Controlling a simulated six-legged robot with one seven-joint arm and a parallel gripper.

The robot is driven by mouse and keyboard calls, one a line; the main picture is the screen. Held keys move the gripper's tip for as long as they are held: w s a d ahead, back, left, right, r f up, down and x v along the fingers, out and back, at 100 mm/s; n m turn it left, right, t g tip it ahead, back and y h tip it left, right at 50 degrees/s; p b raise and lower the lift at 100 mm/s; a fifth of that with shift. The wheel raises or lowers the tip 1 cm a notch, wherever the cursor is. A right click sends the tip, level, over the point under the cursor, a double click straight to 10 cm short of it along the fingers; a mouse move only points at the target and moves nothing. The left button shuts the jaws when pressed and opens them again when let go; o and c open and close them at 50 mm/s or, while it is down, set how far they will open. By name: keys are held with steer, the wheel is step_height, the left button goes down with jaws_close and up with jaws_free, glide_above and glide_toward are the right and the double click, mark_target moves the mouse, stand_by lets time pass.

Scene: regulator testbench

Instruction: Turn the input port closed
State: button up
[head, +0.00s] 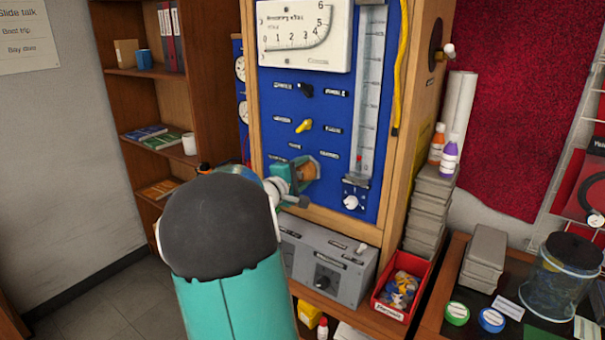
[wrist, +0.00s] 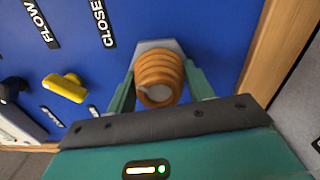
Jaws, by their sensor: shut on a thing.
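The input port looks to be the ribbed orange-brown knob (wrist: 158,72) with a grey collar behind it on the blue panel (wrist: 190,18). In the wrist view my gripper (wrist: 160,92) has one teal finger on each side of the knob and is shut on it. In the head view my gripper (head: 296,174) is at the lower part of the panel, and the orange knob (head: 311,170) shows partly behind the fingers. A black label reading "CLOSE", its end cut short, is above and left of the knob in the wrist view. The knob's exact turn angle cannot be told.
A yellow knob (head: 303,126) and a black knob (head: 305,90) sit higher on the panel. A white valve knob (head: 351,202) is to the right, under a clear tube gauge. A grey control box (head: 330,262) stands below, beside a red bin (head: 402,285).

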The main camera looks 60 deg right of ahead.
steer(key=shift+f+m, duration=0.1)
steer(key=shift+m, duration=0.7)
steer(key=o, duration=1)
steer(key=shift+c, duration=0.2)
steer(key=shift+a, duration=0.1)
steer(key=w+a, duration=0.2)
steer(key=a, duration=1.1)
steer(key=shift+a, duration=0.25)
steer(key=shift+w, duration=0.1)
